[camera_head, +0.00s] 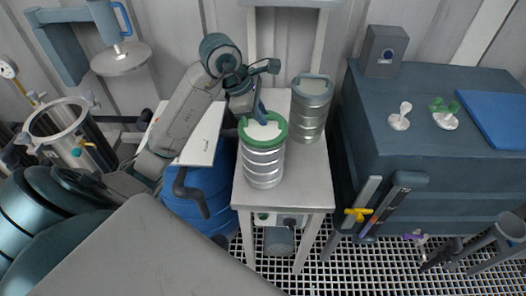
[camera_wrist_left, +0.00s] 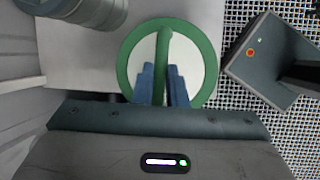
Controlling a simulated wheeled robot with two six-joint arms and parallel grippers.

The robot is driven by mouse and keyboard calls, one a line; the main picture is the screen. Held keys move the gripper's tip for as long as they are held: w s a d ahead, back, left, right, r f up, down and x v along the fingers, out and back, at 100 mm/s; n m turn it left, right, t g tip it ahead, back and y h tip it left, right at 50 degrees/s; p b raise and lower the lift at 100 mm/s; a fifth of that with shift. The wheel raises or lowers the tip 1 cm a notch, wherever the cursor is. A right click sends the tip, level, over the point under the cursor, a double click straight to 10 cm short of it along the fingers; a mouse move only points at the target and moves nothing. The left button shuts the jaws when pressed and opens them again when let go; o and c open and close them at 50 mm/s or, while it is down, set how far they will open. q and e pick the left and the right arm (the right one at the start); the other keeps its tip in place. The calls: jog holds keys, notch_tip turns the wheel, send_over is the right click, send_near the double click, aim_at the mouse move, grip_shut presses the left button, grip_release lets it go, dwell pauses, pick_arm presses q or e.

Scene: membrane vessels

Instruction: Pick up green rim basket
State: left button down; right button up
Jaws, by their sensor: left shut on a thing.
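The green rim basket (camera_head: 263,163) is a ribbed silver cylinder with a green rim and a green handle across its top. It stands upright on the small grey table. My left gripper (camera_head: 261,113) is above it with its fingers at the handle. In the left wrist view the green rim (camera_wrist_left: 124,62) circles a pale top, and the blue fingers of my left gripper (camera_wrist_left: 162,90) are shut on the green handle from both sides. The basket's underside is hidden. My right gripper is not in view.
A second silver basket (camera_head: 311,104) with a grey-blue rim stands close behind to the right; it also shows in the left wrist view (camera_wrist_left: 92,12). A blue barrel (camera_head: 203,192) stands left of the small table (camera_head: 305,185). A dark cabinet (camera_head: 440,130) is at right. The table's front is clear.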

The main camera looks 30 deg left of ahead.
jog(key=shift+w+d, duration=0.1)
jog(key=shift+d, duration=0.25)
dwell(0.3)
pick_arm(q)
jog(key=shift+r, duration=0.1)
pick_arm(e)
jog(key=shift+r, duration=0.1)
